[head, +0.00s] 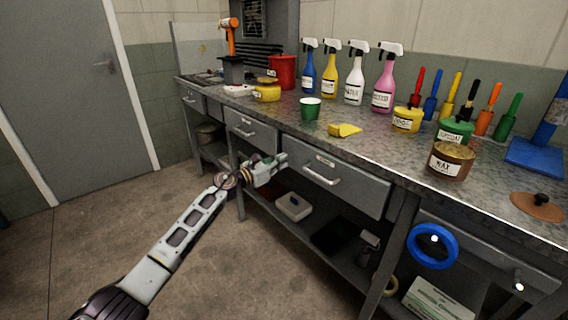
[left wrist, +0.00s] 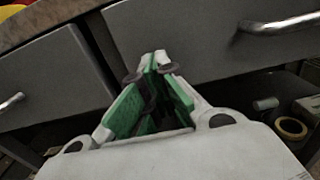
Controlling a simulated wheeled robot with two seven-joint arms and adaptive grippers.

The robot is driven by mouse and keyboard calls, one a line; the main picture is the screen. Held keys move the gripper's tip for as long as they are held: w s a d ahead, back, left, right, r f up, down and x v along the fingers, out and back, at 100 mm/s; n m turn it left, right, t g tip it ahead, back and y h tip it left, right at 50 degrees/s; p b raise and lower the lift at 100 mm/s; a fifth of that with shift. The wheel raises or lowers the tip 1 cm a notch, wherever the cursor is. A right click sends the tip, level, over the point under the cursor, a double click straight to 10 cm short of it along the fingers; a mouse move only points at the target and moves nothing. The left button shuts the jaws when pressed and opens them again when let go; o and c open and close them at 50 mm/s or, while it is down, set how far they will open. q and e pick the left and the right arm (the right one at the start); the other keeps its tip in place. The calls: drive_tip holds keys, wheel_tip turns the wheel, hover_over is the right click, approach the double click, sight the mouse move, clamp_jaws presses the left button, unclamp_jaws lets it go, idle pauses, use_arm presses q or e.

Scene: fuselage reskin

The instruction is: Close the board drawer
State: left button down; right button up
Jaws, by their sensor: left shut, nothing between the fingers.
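The bench has several grey drawers under its top; none is visibly marked as the board drawer. The middle drawer (head: 330,182) has a bar handle, and another drawer (head: 250,130) is to its left. My left gripper (head: 284,160) is shut and empty at the left end of the middle drawer's front. In the left wrist view its green-padded fingers (left wrist: 155,62) meet in front of two drawer fronts, the right one (left wrist: 195,38) and the left one (left wrist: 50,82). I cannot tell whether the fingertips touch a front, or how far any drawer is out. My right gripper is not in view.
Spray bottles, including a pink one (head: 385,85), a green cup (head: 310,109) and a wax tin (head: 450,161) stand on the bench top (head: 285,120). A lower shelf holds boxes (head: 294,206). A blue ring (head: 432,245) is at the right. The floor (head: 95,225) at left is clear.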

use_arm(q)
drive_tip(key=p+v, duration=0.2)
drive_tip(key=v, duration=1)
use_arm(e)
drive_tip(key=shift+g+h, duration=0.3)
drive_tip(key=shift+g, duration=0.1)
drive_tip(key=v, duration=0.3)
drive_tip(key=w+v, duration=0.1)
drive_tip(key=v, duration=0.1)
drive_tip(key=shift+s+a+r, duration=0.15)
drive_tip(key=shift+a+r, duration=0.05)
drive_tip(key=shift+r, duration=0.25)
use_arm(q)
drive_tip(key=shift+a+f, duration=0.1)
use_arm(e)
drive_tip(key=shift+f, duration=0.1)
